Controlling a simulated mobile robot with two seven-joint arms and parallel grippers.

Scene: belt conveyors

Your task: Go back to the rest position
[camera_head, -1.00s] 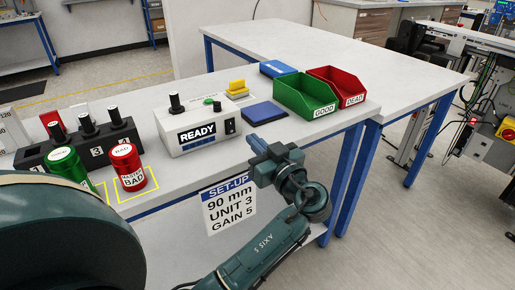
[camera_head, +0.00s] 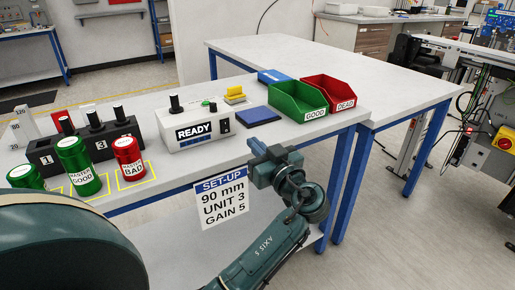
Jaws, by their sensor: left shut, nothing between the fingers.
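My left gripper (camera_head: 257,147) is in front of the near edge of the workbench (camera_head: 290,148), to the right of the set-up sign. The gripper is apart from the objects on the bench, as far as I can tell. My right gripper is not in view.
A READY tester (camera_head: 193,128), a blue pad (camera_head: 258,116), a green GOOD bin (camera_head: 297,102) and a red DEAD bin (camera_head: 333,92) stand on the bench. At left are a red cylinder (camera_head: 129,157) and a green cylinder (camera_head: 78,165). A set-up sign (camera_head: 225,199) hangs in front.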

